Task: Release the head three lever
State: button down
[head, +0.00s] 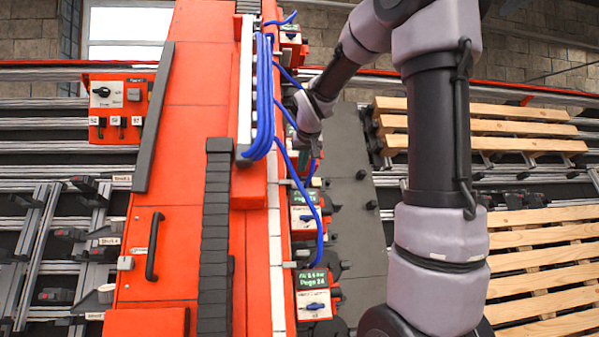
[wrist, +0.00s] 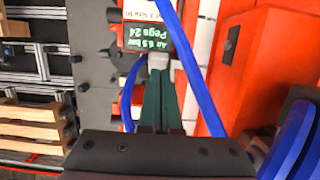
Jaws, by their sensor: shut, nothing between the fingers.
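Several head units line the right side of the red gantry, each a white plate with a small blue lever. The lever on the nearest unit (head: 314,306) and the one on the unit behind it (head: 306,218) show clearly. I cannot read which is head three. My gripper (head: 312,172) is beside a unit farther back, its dark green fingers shut and empty, largely covering that unit. In the wrist view the fingers (wrist: 161,78) point at a pale grey piece (wrist: 158,60) below a green label (wrist: 152,35). I cannot tell whether they touch it; no lever is clear there.
Blue hoses (head: 264,100) loop down past the units, and one crosses close beside my fingers in the wrist view (wrist: 200,85). A red switch box (head: 118,105) is at the left. Wooden pallets (head: 545,260) lie on the right. A grey plate (head: 358,220) runs alongside the units.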

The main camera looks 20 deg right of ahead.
jog(key=shift+s+a+r, duration=0.15)
jog(key=shift+s+r, duration=0.05)
jog(key=shift+s, duration=0.55)
jog(key=shift+s+a+r, duration=0.15)
jog(key=shift+s, duration=0.55)
